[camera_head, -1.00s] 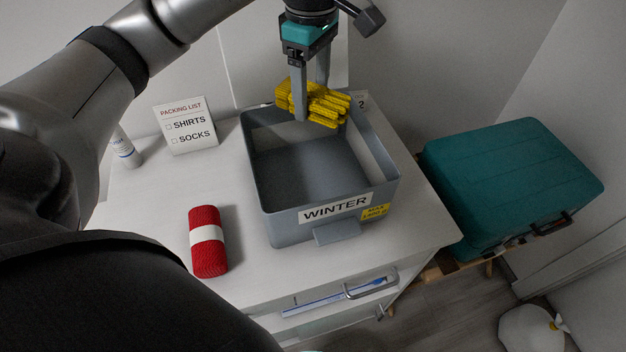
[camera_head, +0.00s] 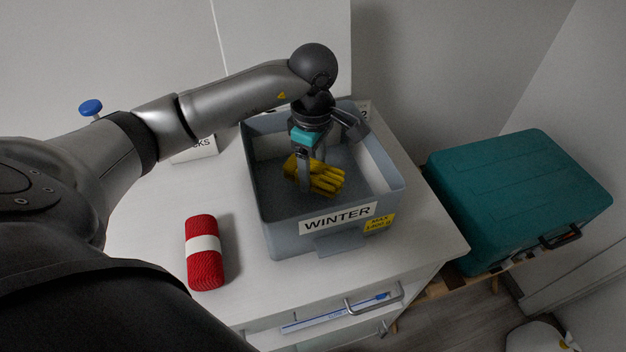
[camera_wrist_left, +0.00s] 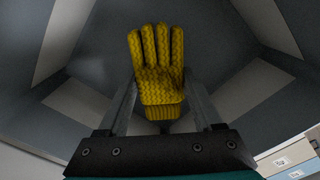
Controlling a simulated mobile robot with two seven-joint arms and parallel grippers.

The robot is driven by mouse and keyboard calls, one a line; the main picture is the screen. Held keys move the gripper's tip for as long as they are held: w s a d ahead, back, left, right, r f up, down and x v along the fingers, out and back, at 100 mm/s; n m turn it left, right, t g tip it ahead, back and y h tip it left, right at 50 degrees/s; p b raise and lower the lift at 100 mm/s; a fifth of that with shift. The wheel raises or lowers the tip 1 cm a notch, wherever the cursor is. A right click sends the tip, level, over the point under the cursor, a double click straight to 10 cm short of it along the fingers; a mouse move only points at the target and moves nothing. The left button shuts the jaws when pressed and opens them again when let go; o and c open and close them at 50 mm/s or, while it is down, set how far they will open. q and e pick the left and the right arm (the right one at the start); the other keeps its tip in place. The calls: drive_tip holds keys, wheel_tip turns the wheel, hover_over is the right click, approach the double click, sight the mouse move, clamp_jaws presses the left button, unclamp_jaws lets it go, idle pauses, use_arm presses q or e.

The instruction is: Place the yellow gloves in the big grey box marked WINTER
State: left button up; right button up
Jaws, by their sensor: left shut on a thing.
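The yellow gloves (camera_head: 326,181) are down inside the big grey box marked WINTER (camera_head: 331,246), which stands on the white cabinet top. My left gripper (camera_head: 304,187) reaches down into the box and is shut on the gloves. In the left wrist view the knitted gloves (camera_wrist_left: 158,72) lie between the two fingers, with the glove fingers pointing away and the cuff near the gripper. The box walls (camera_wrist_left: 100,48) surround them there. I cannot tell whether the gloves touch the box floor. My right gripper is not in view.
A red roll with a white band (camera_head: 204,252) lies left of the box on the white cabinet (camera_head: 262,295). A teal case (camera_head: 515,197) stands right of the cabinet. A half-open drawer is below the box.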

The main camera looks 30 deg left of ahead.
sight(313, 180)
use_arm(q)
drive_tip(key=shift+f, duration=1.8)
drive_tip(key=shift+f+b, duration=0.15)
drive_tip(key=shift+b, duration=0.2)
drive_tip(key=o, duration=1.4)
drive_tip(key=shift+r, duration=0.3)
wheel_tip(313, 180, up, 12)
drive_tip(key=shift+f+p, duration=0.1)
drive_tip(key=shift+p, duration=0.7)
